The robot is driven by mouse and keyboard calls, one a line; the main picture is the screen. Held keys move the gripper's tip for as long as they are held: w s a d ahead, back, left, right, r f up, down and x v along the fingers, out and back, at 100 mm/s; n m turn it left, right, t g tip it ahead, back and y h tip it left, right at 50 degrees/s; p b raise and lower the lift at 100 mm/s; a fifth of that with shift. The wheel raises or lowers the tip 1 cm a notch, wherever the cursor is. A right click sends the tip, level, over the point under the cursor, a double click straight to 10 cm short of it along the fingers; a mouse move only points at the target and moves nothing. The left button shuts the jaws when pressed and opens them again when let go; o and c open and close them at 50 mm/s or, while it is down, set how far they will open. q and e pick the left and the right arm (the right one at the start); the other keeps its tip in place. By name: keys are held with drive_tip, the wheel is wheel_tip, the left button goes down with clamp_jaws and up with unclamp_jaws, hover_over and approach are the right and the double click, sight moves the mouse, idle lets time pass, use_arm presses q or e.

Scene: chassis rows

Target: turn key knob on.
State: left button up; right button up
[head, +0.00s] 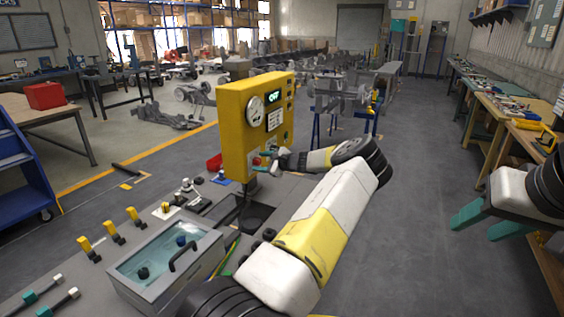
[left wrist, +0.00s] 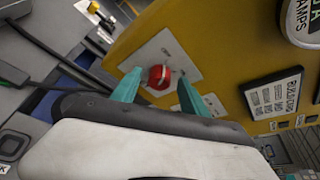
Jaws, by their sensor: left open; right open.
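The yellow control box (head: 234,125) stands on a post at centre in the head view, with a round gauge, a small lit green display (head: 274,97) and a label plate. The red round knob (left wrist: 159,77), with a pale bar across it, sits on a white plate (left wrist: 155,58) on the box's yellow face. My left gripper (left wrist: 158,78) is open, its teal fingers appearing on either side of the knob; I cannot tell whether they touch it. In the head view my left gripper (head: 268,157) is at the box's lower front. My right gripper (head: 488,218) is open and empty at the right.
A grey bench with a glass-lidded case (head: 165,255) and yellow-topped levers (head: 113,228) lies at lower left. A blue cart (head: 20,165) stands at far left. Workbenches (head: 515,130) line the right side. The middle floor is clear.

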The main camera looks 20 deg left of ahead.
use_arm(q)
clamp_jaws()
drive_tip(key=shift+a, duration=0.1)
idle(0.3)
drive_tip(key=shift+r+m+g, duration=0.15)
drive_tip(key=shift+m+g, duration=0.45)
drive_tip(key=shift+m, duration=0.2)
drive_tip(key=shift+w+m+g, duration=0.25)
drive_tip(key=shift+m+g, duration=0.65)
drive_tip(key=shift+m, duration=0.3)
drive_tip(key=m+g, duration=0.2)
drive_tip(key=m, duration=0.2)
drive_tip(key=shift+w+g, duration=0.25)
drive_tip(key=shift+g, duration=0.15)
